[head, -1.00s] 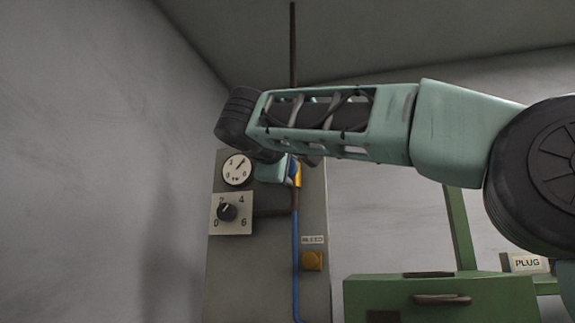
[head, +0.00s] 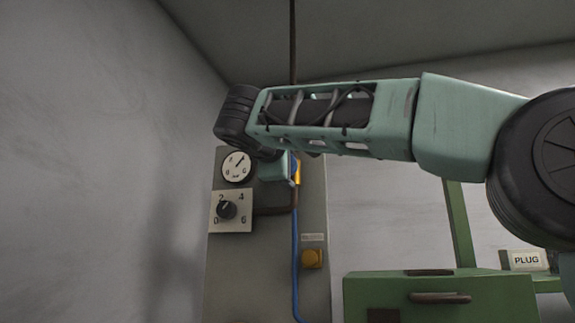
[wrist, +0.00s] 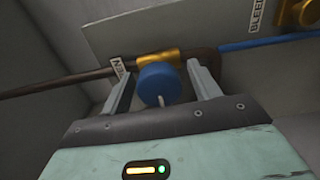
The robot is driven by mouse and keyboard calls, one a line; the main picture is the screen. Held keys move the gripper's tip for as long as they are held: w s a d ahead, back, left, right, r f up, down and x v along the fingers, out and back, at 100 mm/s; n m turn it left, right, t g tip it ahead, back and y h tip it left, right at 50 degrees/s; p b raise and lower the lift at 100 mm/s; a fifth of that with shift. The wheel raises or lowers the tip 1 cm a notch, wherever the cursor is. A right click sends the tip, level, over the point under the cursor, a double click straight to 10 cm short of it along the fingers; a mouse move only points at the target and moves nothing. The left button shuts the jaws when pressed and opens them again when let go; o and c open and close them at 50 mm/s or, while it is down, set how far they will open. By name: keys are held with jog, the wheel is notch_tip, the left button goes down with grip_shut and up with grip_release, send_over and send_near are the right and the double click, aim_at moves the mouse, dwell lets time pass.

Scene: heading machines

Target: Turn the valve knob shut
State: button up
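The blue valve knob (wrist: 158,83) sits on a brass valve body (wrist: 157,57) in the wrist view, with a pale pin or stem pointing toward the camera. My gripper (wrist: 161,72) is open, with one finger on each side of the knob. Narrow gaps seem to show between fingers and knob, so I cannot tell any contact. In the head view, my gripper (head: 274,168) is beside the brass valve (head: 298,174) on the grey panel (head: 262,275). Its fingers and most of the knob are hidden there.
A dial gauge (head: 237,167) and a black selector knob (head: 227,209) are left of the valve. A blue pipe (head: 295,245) runs down from it. A brass fitting (head: 312,258) is lower right. A green machine (head: 445,297) stands right; a wall (head: 90,160) is left.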

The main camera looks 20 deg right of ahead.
jog(key=shift+s+a, duration=0.1)
jog(key=b+v, duration=0.4)
jog(key=v, duration=1.3)
jog(key=shift+b, duration=0.4)
jog(key=w+a+f+n+g+y+b, duration=0.1)
jog(key=w+a+f+n+y, duration=0.15)
jog(key=f, duration=0.75)
jog(key=w+a+f+n+g+y+b, duration=0.1)
jog(key=w+a+f+n+y+b, duration=0.15)
jog(key=f, duration=0.65)
notch_tip(320, 180, down, 19)
jog(key=s+g+y+b, duration=0.1)
jog(key=s+g+y, duration=0.1)
jog(key=g+y, duration=0.15)
jog(key=s+d+f+m+g+y+b, duration=0.1)
jog(key=s+d+f+m+g, duration=0.1)
jog(key=s+f, duration=0.5)
jog(key=s+d+f+m+g+b, duration=0.1)
jog(key=s+d+f+m+g, duration=0.2)
jog(key=s+f, duration=0.4)
jog(key=s+d+f+m+g+y+b, duration=0.1)
jog(key=s+f, duration=0.6)
jog(key=f, duration=1.1)
jog(key=d+m+g+b, duration=0.1)
jog(key=d+m+g, duration=0.1)
jog(key=d+g, duration=0.1)
jog(key=shift+d+y, duration=0.35)
